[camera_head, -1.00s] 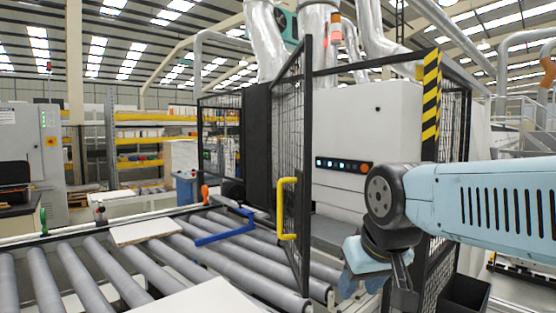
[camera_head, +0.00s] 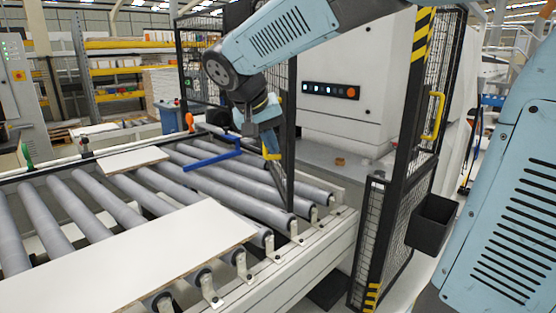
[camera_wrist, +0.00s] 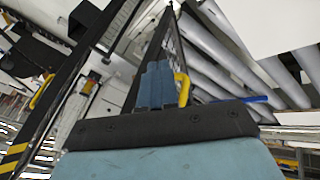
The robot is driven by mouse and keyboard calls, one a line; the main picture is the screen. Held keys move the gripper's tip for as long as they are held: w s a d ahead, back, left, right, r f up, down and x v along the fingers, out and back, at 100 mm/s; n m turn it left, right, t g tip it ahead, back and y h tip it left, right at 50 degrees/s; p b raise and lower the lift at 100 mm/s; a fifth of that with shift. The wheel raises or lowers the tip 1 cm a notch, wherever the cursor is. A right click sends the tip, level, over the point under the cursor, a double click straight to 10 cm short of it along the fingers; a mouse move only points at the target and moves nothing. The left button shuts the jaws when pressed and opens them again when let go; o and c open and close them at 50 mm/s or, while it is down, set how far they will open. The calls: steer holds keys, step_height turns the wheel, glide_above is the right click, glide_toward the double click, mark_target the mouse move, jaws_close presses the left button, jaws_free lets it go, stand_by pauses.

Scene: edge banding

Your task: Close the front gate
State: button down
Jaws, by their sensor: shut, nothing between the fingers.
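The black-framed mesh gate (camera_head: 291,168) stands open, out over the roller conveyor. Its yellow handle (camera_head: 271,154) is partly hidden behind my gripper (camera_head: 268,122). My gripper is shut and empty, pointing down beside the handle. In the wrist view its blue-grey fingers (camera_wrist: 157,72) lie close together, with the yellow handle (camera_wrist: 182,88) just right of them. I cannot tell whether they touch the handle or the gate. My arm hides the upper part of the gate in the head view.
The roller conveyor (camera_head: 228,187) carries white boards (camera_head: 130,255) and runs under the gate. A blue bar (camera_head: 213,159) lies left of the handle. At right stand a striped post (camera_head: 421,40), another mesh panel with a yellow handle (camera_head: 434,115), and a black bin (camera_head: 432,222).

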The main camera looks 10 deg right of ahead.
steer(key=w+a+h, duration=0.1)
steer(key=w+a, duration=0.4)
glide_toward(285, 170)
step_height(285, 170, down, 4)
steer(key=shift+w+d+r+t, duration=0.15)
steer(key=shift+w+d, duration=0.1)
steer(key=shift+d, duration=0.25)
steer(key=shift+w+d+t, duration=0.15)
steer(key=shift+w+d, duration=0.05)
steer(key=shift+d, duration=0.25)
